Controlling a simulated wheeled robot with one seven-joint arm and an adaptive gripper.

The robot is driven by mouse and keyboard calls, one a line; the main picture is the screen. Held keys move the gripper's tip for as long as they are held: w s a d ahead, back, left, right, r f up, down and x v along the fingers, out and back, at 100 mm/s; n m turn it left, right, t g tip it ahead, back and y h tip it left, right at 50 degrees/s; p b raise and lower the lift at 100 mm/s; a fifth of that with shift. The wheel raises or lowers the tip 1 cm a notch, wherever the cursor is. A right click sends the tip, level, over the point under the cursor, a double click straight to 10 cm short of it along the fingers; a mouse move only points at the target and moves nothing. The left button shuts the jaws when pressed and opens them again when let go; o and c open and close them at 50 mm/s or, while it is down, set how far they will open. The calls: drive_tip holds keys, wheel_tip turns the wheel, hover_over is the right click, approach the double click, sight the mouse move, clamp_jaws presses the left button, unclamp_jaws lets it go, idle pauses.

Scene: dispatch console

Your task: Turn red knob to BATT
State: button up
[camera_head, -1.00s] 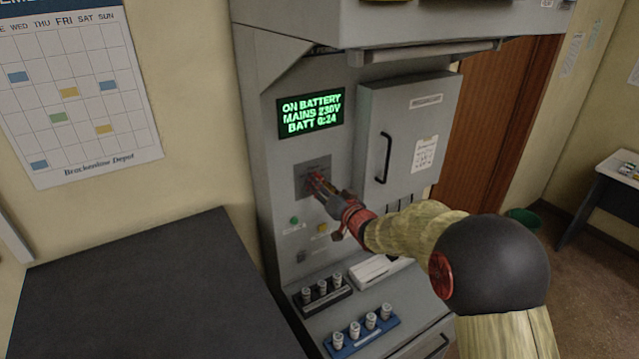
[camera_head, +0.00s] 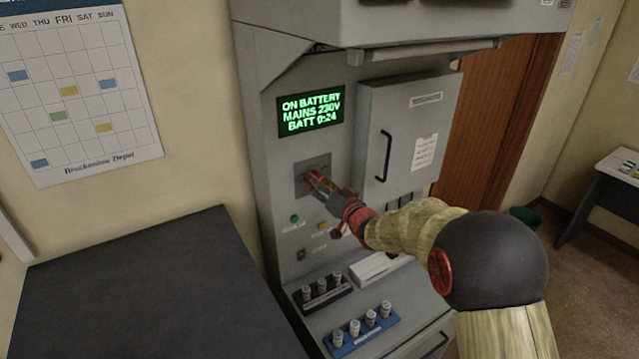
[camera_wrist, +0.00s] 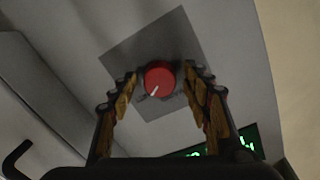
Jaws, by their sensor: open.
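The red knob (camera_wrist: 159,78) sits on a dark square plate (camera_wrist: 133,55) on the console face, with a white pointer line toward the lower left in the wrist view. My gripper (camera_wrist: 160,76) is open, with one finger on each side of the knob; I cannot tell whether either finger touches it. In the head view my gripper (camera_head: 312,180) is at the plate (camera_head: 318,165) and hides most of the knob. The plate's position labels cannot be read. The green display (camera_head: 311,111) reads ON BATTERY, MAINS 230V, BATT 0:24.
Right of the plate is a cabinet door (camera_head: 408,130) with a black handle (camera_head: 385,157). Below are a green button (camera_head: 294,219) and a yellow one (camera_head: 322,228). A black rack (camera_head: 322,297) and a blue rack (camera_head: 362,333) hold white-topped pieces on the ledge.

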drive_tip(key=shift+s+d, duration=0.1)
drive_tip(key=v, duration=1.1)
drive_tip(key=shift+s+d, duration=0.2)
drive_tip(key=shift+s, duration=0.1)
